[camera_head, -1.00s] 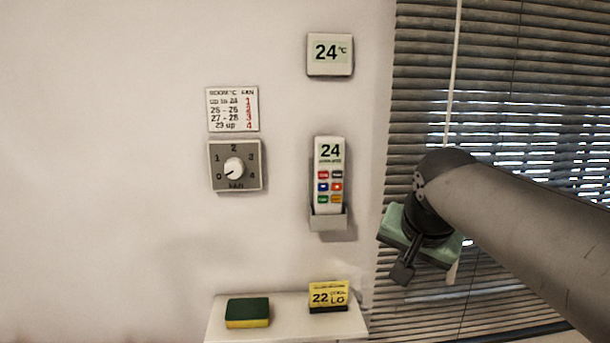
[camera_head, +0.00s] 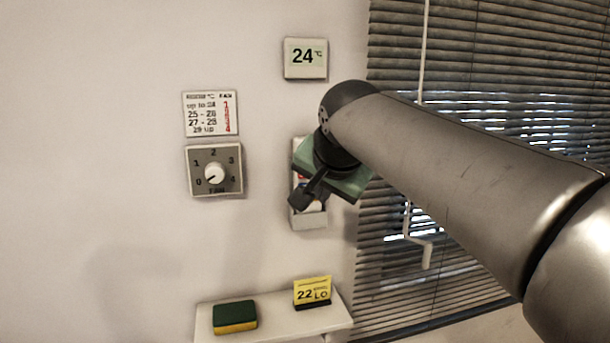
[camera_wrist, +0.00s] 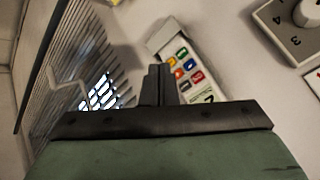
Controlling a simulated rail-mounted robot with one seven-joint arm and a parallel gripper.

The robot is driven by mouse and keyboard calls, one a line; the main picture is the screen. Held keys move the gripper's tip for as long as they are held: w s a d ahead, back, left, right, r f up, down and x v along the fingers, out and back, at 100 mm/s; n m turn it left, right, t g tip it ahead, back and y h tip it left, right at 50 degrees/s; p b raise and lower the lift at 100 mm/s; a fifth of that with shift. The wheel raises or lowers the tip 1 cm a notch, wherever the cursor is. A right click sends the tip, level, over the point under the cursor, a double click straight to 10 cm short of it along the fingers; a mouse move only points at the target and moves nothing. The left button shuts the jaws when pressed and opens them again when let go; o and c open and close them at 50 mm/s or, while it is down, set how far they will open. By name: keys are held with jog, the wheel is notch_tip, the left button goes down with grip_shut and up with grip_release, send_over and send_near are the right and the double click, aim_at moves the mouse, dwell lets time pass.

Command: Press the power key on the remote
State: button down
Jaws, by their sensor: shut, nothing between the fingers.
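The remote (camera_head: 295,179) stands upright in a grey wall holder (camera_head: 309,221). My arm and green gripper body hide most of it in the head view. The wrist view shows the remote (camera_wrist: 188,66) tilted, with rows of red, blue, green and orange keys and part of its display at the lower end. The key labels are too small to read there, so I cannot tell which is the power key. My gripper (camera_wrist: 161,68) is shut and empty. Its fingertips appear beside the remote's keys in the wrist view; I cannot tell whether they touch.
A fan dial (camera_head: 214,172) and a chart (camera_head: 211,114) are on the wall to the left. A thermostat display (camera_head: 305,59) reading 24 is above. A shelf (camera_head: 274,322) below holds a sponge (camera_head: 235,317) and yellow card (camera_head: 312,291). Window blinds (camera_head: 400,240) are at right.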

jog(key=w+a+p, duration=0.2)
jog(key=w+p, duration=0.2)
jog(key=w, duration=0.4)
jog(key=shift+a, duration=0.3)
dwell(1.7)
jog(key=shift+w+a+p, duration=0.15)
jog(key=shift+w+p, duration=0.15)
jog(key=shift+w, duration=0.1)
jog(key=shift+w+a+p, duration=0.15)
jog(key=shift+w+p, duration=0.2)
jog(key=shift+w, duration=0.2)
dwell(0.7)
jog(key=shift+s+d+b, duration=0.3)
jog(key=shift+s+b, duration=0.4)
jog(key=shift+s, duration=0.25)
jog(key=shift+s+d+b, duration=0.25)
jog(key=shift+s+b, duration=0.25)
jog(key=shift+s, duration=0.3)
jog(key=shift+s+d+b, duration=0.25)
jog(key=shift+s+b, duration=0.2)
jog(key=shift+s, duration=0.35)
jog(key=shift+s+d+b, duration=0.25)
jog(key=shift+s+b, duration=0.25)
jog(key=shift+s, duration=0.3)
